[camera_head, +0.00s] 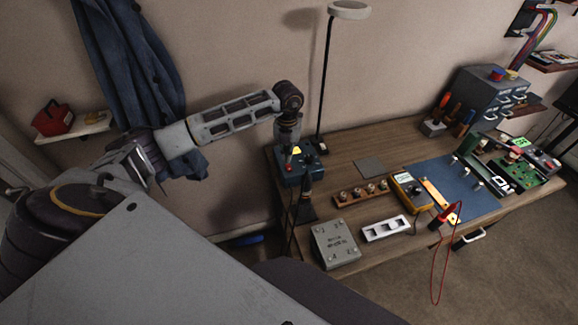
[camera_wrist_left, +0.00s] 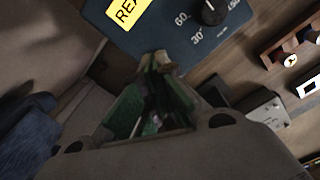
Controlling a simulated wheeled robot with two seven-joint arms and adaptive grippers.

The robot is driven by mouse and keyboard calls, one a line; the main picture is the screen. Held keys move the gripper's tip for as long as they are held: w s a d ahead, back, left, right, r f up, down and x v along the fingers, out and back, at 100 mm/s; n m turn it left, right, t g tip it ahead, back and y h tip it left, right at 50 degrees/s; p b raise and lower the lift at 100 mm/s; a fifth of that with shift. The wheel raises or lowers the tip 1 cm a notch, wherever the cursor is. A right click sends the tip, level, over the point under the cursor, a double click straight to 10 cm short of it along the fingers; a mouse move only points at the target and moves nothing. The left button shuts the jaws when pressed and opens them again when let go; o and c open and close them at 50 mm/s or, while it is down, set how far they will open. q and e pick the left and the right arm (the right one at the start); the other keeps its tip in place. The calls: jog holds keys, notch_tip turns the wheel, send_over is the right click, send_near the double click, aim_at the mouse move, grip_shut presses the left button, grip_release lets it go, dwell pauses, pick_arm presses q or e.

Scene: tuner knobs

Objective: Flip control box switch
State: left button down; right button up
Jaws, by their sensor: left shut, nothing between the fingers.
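The control box (camera_head: 292,179) is a blue box at the left end of the desk. In the left wrist view, the control box (camera_wrist_left: 150,40) shows a yellow label reading "REA", cut off by the frame edge, and a black knob (camera_wrist_left: 213,12) beside marks such as 60 and 30. I cannot make out its switch. My left gripper (camera_head: 288,157) points down over the box in the head view. Its fingertips (camera_wrist_left: 159,65) are shut and empty, close over the box's front edge. I cannot tell if they touch it. My right gripper is not in view.
A lamp (camera_head: 328,75) stands behind the box. A wooden knob strip (camera_head: 361,193), a yellow multimeter (camera_head: 408,192), a grey box (camera_head: 335,243) and a white panel (camera_head: 385,228) lie to the right. A blue mat (camera_head: 470,203) lies farther right.

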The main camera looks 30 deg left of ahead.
aim_at(288, 165)
pick_arm(q)
jog(key=shift+r, duration=0.55)
jog(key=shift+r+p, duration=0.7)
jog(key=shift+r, duration=0.3)
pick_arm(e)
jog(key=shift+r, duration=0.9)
pick_arm(q)
jog(key=shift+f, duration=0.1)
